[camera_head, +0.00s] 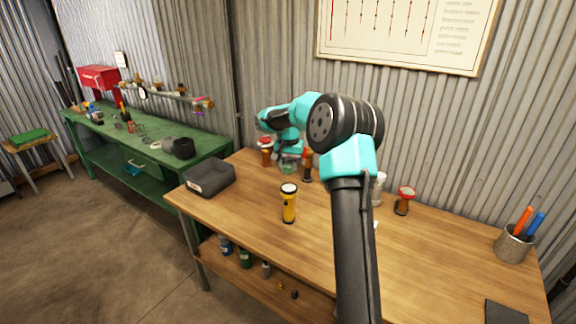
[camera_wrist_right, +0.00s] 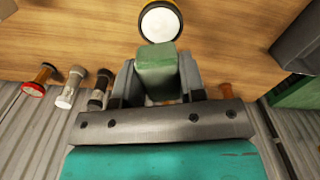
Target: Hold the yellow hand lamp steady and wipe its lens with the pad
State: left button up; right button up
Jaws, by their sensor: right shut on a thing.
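The yellow hand lamp (camera_head: 289,206) stands upright on the wooden bench, its pale lens facing up. In the right wrist view the lamp (camera_wrist_right: 177,7) is at the top, with its white round lens (camera_wrist_right: 160,23) inside a dark rim. My right gripper (camera_wrist_right: 157,78) is shut on a green block-shaped pad (camera_wrist_right: 157,65). The pad's far end appears close to the lens edge in that view; I cannot tell whether they touch. In the head view the right gripper (camera_head: 288,163) is beyond the lamp, partly hidden among bench items. My left gripper is not in view.
A dark grey case (camera_head: 209,177) sits left of the lamp. A red-topped item (camera_head: 404,200) and a white one (camera_head: 379,186) stand near the wall. A pen cup (camera_head: 514,244) is at the right. Bench surface (camera_head: 440,265) at front right is mostly clear.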

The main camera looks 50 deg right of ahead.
aim_at(289, 188)
jog(key=shift+f, duration=2.85)
